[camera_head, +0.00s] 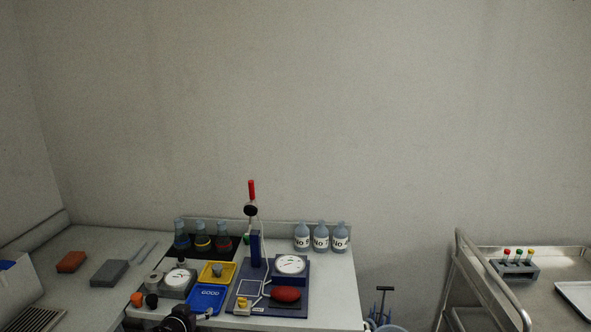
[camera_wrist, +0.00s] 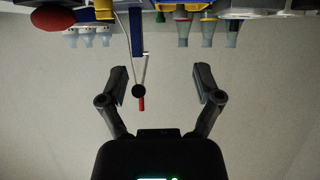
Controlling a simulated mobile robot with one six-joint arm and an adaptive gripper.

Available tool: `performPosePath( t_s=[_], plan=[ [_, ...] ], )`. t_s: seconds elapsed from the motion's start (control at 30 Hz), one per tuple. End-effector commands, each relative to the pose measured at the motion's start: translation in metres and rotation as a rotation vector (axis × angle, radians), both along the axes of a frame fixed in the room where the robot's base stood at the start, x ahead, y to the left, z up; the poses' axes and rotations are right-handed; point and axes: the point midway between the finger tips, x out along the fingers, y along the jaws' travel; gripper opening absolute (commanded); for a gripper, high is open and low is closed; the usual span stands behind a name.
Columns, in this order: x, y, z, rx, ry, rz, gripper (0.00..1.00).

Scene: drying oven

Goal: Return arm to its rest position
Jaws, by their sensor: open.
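My gripper (camera_wrist: 160,78) shows in the wrist view with its two dark fingers spread wide apart. Nothing is held between them. The wrist picture is upside down, with the bench items along its top edge. A stand with a red-tipped rod (camera_wrist: 141,103) shows behind the fingers, apart from them as far as I can tell. The same red-tipped rod (camera_head: 251,190) rises from the bench in the head view. No drying oven is in view.
The bench (camera_head: 335,290) carries several flasks, white-labelled bottles (camera_head: 321,238), a blue tray (camera_head: 207,299), a yellow tray (camera_head: 217,273), dial instruments and a red oval object (camera_head: 286,294). A metal cart (camera_head: 478,285) with a tube rack (camera_head: 515,267) stands right. The wall above is clear.

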Motion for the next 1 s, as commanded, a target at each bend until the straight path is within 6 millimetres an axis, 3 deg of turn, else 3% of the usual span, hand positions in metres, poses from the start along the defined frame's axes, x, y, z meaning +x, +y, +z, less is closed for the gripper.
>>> performPosePath(
  t_s=[0.37, 0.7, 1.0],
  plan=[
    [0.018, -0.06, -0.01, -0.057, 0.115, -0.074, 0.83],
    [0.032, -0.16, -0.028, -0.126, 0.344, -0.165, 0.83],
    [0.027, -0.244, -0.043, -0.146, 0.57, -0.196, 0.83]
  ],
)
